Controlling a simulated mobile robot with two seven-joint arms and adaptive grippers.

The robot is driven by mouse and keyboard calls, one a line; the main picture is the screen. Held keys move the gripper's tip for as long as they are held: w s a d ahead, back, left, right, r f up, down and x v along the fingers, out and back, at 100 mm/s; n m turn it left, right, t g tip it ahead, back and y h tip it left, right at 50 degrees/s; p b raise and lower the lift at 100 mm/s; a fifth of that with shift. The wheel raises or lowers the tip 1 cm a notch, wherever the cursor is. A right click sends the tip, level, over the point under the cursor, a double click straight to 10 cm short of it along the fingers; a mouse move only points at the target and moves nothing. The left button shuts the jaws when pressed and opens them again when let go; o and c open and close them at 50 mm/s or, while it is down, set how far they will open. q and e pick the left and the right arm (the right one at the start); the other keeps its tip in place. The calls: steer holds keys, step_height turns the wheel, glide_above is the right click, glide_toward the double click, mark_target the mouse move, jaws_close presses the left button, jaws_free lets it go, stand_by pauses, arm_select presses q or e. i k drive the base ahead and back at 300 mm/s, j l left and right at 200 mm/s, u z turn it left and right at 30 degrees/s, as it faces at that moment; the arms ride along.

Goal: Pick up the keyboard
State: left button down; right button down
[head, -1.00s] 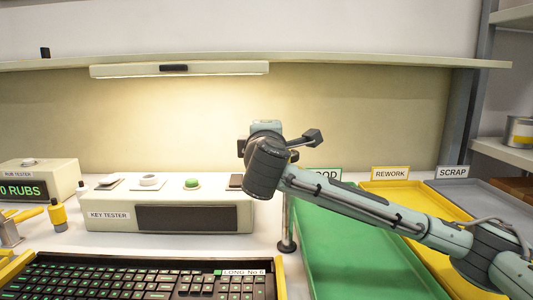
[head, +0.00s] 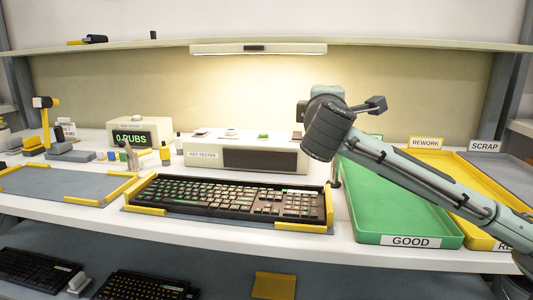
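A black keyboard (head: 235,199) with green and pale key legends lies flat on the bench. It sits in a holder with yellow edge pieces (head: 146,210) on a blue-grey mat, front centre. My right arm (head: 400,168) comes in from the right, above the green tray. Its dark, bulky end (head: 325,134) hangs beyond and above the keyboard's right end, clear of it. I cannot make out the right gripper's fingertips or opening. My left gripper is not in view.
A key tester (head: 246,156) stands behind the keyboard, and a rub tester (head: 141,132) is at back left. An empty yellow-cornered mat (head: 65,184) lies left. Green GOOD (head: 412,233), yellow REWORK and grey SCRAP trays are right. More keyboards (head: 140,288) lie below the bench.

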mark_target(266, 202)
steer(key=k+j, duration=0.15)
steer(key=k, duration=0.3)
steer(key=k+j, duration=0.1)
steer(key=k, duration=0.3)
steer(key=k+j, duration=0.15)
steer(key=k, duration=0.3)
